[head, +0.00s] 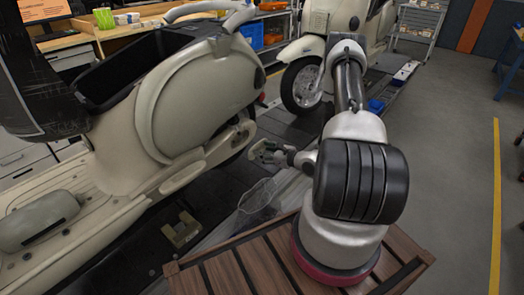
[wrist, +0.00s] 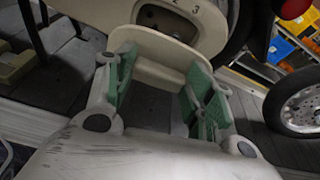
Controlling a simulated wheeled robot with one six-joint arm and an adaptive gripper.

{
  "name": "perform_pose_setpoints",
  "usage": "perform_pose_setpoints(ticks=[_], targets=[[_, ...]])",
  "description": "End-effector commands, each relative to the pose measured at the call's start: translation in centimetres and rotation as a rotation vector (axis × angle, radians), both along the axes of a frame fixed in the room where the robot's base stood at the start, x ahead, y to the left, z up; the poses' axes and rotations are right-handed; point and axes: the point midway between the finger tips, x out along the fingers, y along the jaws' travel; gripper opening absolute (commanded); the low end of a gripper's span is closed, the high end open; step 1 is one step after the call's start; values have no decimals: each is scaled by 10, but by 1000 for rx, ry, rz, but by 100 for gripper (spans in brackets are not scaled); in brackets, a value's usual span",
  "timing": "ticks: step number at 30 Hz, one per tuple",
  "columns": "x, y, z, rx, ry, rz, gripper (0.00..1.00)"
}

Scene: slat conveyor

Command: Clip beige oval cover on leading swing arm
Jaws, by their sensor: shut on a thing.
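My gripper (wrist: 163,72) has its green-padded fingers set wide on a beige curved piece, which I take to be the oval cover (wrist: 158,62). The piece spans between the fingertips, and part of it is hidden by the fingers. In the head view my gripper (head: 268,153) is beside the rear of the near scooter (head: 190,100); the cover is too small to make out there.
A second beige scooter (head: 312,60) stands further along the line, its wheel also in the wrist view (wrist: 300,105). A beige fixture block (head: 182,230) sits on the conveyor. Grey floor (head: 455,150) at right is clear.

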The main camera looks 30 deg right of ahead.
Motion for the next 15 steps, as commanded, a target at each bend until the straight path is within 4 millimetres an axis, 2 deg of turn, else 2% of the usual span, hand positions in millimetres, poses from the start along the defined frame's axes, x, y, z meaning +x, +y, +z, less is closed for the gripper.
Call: perform_pose_setpoints(ticks=[5, 15], targets=[[10, 0, -1, 1, -6, -15, 30], [49, 18, 0, 1, -5, -11, 30]])
